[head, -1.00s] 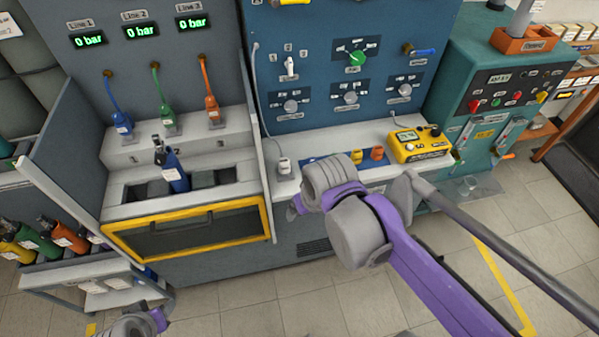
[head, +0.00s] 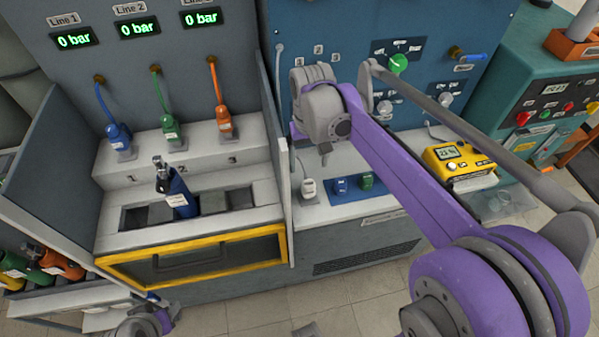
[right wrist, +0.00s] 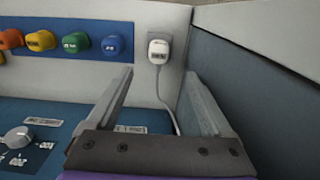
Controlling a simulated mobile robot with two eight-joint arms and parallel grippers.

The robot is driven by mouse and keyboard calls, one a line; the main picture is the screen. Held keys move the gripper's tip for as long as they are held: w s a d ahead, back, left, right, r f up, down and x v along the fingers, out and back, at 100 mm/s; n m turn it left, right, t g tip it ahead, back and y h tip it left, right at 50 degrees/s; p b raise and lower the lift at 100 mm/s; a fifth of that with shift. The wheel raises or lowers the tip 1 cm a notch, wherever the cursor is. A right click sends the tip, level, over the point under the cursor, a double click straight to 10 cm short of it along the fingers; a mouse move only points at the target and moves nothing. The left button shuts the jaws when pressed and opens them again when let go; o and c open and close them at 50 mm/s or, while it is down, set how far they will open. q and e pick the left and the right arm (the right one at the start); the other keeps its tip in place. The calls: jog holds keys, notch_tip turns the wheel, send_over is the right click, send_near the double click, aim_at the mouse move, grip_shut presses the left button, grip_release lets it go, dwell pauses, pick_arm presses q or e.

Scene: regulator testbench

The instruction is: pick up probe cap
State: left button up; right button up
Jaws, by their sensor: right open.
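A small white cap-like piece with a dark label and a grey cord, which I take to be the probe cap (head: 309,188), is on the pale ledge left of the coloured caps. It also shows in the right wrist view (right wrist: 159,50), upright against the pale surface, by the blue side wall. My right gripper (right wrist: 158,75) is open and empty. Its two fingers point toward the white piece, which appears between and beyond the fingertips, apart from them. In the head view my right arm's wrist hides most of the gripper. My left gripper is not clearly visible.
Several coloured caps sit on a blue strip (right wrist: 68,46) beside the white piece. A blue-grey side wall (right wrist: 245,60) stands close to the right finger. A yellow meter (head: 458,163) is farther right. A blue bottle (head: 178,190) stands in the slotted bay on the left.

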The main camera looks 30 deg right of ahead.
aim_at(309, 183)
jog(key=shift+w+f, duration=0.15)
jog(key=shift+f, duration=0.3)
jog(key=f, duration=0.1)
jog(key=s+f, duration=0.1)
jog(key=f, duration=0.1)
jog(key=shift+f, duration=0.3)
jog(key=shift+w+d+f+b, duration=0.1)
jog(key=shift+f+b, duration=0.1)
jog(key=shift+f, duration=1.35)
jog(key=shift+w+f+b, duration=0.1)
jog(key=shift+f+b, duration=0.1)
jog(key=shift+f, duration=1.35)
grip_shut()
pick_arm(q)
jog(key=shift+s+f, duration=0.3)
jog(key=shift+f, duration=0.15)
pick_arm(e)
notch_tip(309, 183, up, 10)
jog(key=shift+r+p, duration=0.1)
jog(key=shift+p, duration=0.3)
pick_arm(q)
jog(key=shift+w+r, duration=0.1)
jog(key=shift+r, duration=0.4)
